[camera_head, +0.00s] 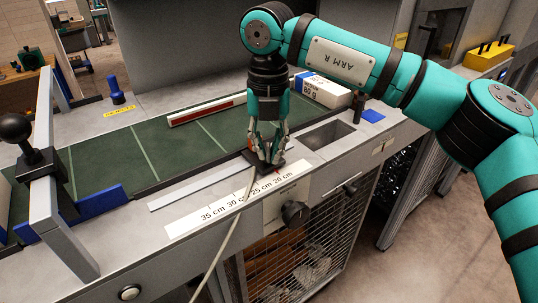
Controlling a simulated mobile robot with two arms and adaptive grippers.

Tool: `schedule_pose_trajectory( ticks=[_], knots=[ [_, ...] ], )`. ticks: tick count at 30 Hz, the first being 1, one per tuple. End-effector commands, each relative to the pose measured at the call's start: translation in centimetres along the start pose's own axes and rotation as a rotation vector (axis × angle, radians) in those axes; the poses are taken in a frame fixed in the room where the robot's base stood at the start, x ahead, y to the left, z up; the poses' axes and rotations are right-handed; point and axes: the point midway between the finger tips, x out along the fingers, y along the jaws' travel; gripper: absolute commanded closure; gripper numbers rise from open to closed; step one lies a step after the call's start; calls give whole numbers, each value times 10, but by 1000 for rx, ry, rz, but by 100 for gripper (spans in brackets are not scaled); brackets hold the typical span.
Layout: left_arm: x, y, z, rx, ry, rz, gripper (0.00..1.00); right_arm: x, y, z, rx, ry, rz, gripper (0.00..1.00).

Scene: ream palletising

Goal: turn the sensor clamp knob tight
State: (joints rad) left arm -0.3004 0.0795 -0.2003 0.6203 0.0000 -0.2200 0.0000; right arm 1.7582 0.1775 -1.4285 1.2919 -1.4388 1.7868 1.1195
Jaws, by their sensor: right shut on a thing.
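My right gripper (269,157) points straight down at the scale strip (215,214) along the front edge of the conveyor bench. Its fingers are closed around the sensor clamp knob, which they mostly hide. The dark sensor clamp block (250,156) shows at the fingertips, near the 25 cm and 20 cm marks. A pale cable (236,222) runs down from the block over the bench front. Whether the knob is tight cannot be told. My left gripper is out of view.
A green belt (150,150) with pale cross lines lies behind the scale. A white labelled ream pack (322,90) stands beyond the gripper, near an open recess (326,134). A black front knob (294,213) sits below the scale. A grey post with a black ball handle (14,128) stands at left.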

Motion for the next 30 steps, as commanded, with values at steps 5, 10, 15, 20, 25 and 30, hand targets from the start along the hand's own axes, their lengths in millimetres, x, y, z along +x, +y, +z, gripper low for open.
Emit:
schedule_pose_trajectory(
  ticks=[5,10,15,20,25,30],
  knots=[
    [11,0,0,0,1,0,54,5,0,-1,98,6,-5,100],
    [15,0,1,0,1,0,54,4,1,-1,159,7,-6,100],
    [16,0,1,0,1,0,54,4,1,-1,189,7,-6,100],
    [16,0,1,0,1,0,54,3,1,-1,196,7,-6,100],
    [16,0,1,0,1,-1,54,3,1,-1,196,7,-6,100],
    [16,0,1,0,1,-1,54,4,1,-1,196,7,-6,83]
  ],
)
